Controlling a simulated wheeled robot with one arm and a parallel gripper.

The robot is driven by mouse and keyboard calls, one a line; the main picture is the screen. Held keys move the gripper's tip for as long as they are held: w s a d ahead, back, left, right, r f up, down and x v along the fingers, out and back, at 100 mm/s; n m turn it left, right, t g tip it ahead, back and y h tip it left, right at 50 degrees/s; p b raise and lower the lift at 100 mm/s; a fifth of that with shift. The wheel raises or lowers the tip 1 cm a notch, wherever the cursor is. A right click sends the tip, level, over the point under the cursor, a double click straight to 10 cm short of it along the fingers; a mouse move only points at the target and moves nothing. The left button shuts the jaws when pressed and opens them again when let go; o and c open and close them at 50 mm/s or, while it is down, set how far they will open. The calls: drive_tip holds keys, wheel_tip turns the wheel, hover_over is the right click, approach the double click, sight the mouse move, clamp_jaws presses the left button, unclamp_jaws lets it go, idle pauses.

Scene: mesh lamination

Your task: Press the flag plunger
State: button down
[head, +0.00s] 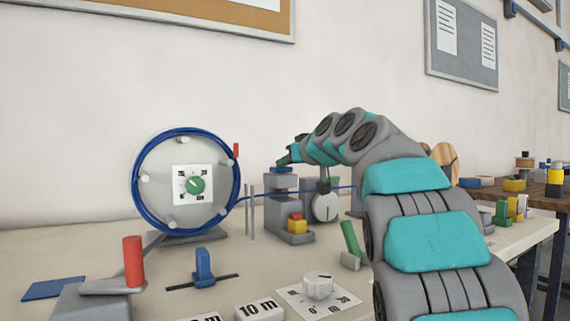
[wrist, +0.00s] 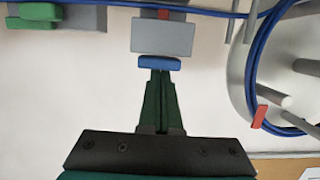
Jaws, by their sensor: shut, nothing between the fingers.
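The blue cap that looks like the flag plunger (head: 283,169) tops a grey upright block (head: 281,185) behind the table's middle. In the wrist view the blue cap (wrist: 160,63) lies just beyond my fingertips, with the grey block (wrist: 162,36) behind it. A small red piece (wrist: 163,13) shows by the cable past the block. My gripper (head: 283,161) is shut and empty, its dark green fingers just above the cap. It also shows in the wrist view (wrist: 161,73). I cannot tell whether the fingertips touch the cap.
A reel (head: 153,165) with blue cable stands left, a red tag (head: 236,151) at its rim. The cable runs right past the block to a round dial (head: 325,207). A red handle (head: 133,262), blue lever (head: 203,265), green lever (head: 350,238) and white knob (head: 318,285) stand in front.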

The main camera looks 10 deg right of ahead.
wheel_tip(320, 180, up, 5)
drive_tip(key=p, duration=0.3)
drive_tip(key=shift+a+f, duration=0.1)
drive_tip(key=b+v, duration=0.1)
drive_tip(key=v, duration=0.9)
drive_tip(key=shift+f+b, duration=0.35)
drive_tip(key=shift+f, duration=0.05)
